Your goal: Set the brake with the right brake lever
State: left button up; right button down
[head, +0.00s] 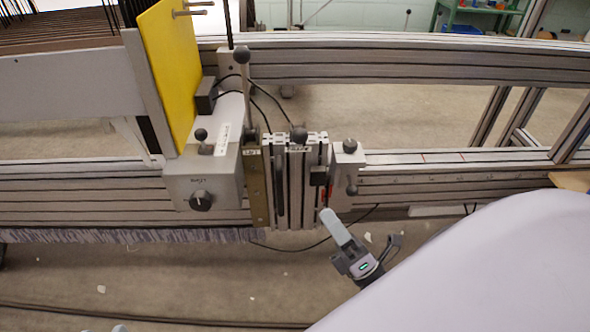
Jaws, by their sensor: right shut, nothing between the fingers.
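A metal carriage unit (290,190) is mounted on the long grey aluminium rail. It carries several black-knobbed levers: a tall upright one with its ball (241,56) at the top left, a knob (298,134) at the top middle, and knobs on the right block, one above (350,146) and one below (352,190). I cannot tell which is the right brake lever. A small red part (327,193) shows beside the right block. My right gripper (328,214) is shut and empty, its tips just below the red part; contact is unclear.
A yellow panel (172,75) and a grey box with a black dial (200,200) stand left of the carriage. Rails (450,185) run to the right. A black cable hangs below the carriage. The concrete floor (200,285) below is mostly open.

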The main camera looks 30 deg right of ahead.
dwell(0.3)
jog(key=b, duration=0.1)
send_near(299, 134)
jog(key=w+a+f, duration=0.2)
jog(key=w+a, duration=0.1)
jog(key=a, duration=0.1)
pick_arm(q)
jog(key=shift+s+a+r+m+t+b, duration=0.15)
jog(key=shift+s+a+m+t+b, duration=0.1)
jog(key=shift+a+m+t+b, duration=0.25)
pick_arm(e)
jog(key=shift+w+d+r, duration=0.5)
jog(key=shift+w+r, duration=0.05)
jog(key=shift+r, duration=0.25)
jog(key=shift+w+d+r, duration=0.55)
jog(key=shift+r, duration=0.2)
pick_arm(q)
jog(key=shift+r+p, duration=0.2)
jog(key=shift+p, duration=0.2)
pick_arm(e)
jog(key=shift+r, duration=0.15)
